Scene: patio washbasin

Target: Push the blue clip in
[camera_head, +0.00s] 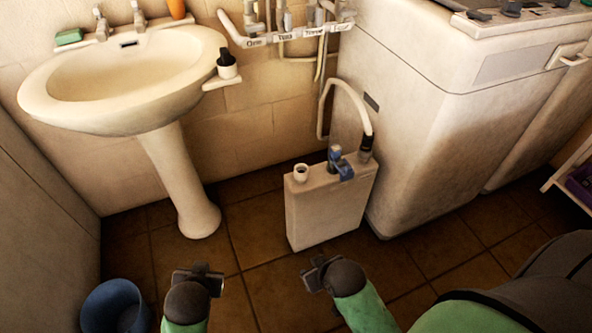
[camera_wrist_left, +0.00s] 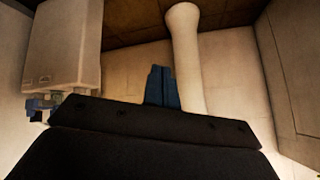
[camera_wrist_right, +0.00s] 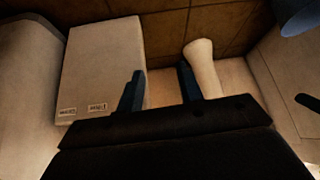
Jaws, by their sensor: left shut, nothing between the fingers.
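The blue clip (camera_head: 345,169) sits on top of the white box (camera_head: 325,212), beside a dark fitting with a blue part. Blue parts on the box also show at the left edge of the left wrist view (camera_wrist_left: 42,104). My left gripper (camera_head: 200,268) is shut and empty, left of the box and apart from it. Its fingers meet in the left wrist view (camera_wrist_left: 161,86). My right gripper (camera_head: 318,268) is open and empty, in front of the box in the head view. Its two fingers stand apart in the right wrist view (camera_wrist_right: 160,86), where the clip does not show.
A hose (camera_head: 347,88) runs from the box's black connector (camera_head: 366,145) toward the wall. A washer-like cabinet (camera_head: 405,130) stands close on the right. The basin pedestal (camera_head: 182,185) and a blue bucket (camera_head: 114,309) are on the left. Tiled floor lies clear before the box.

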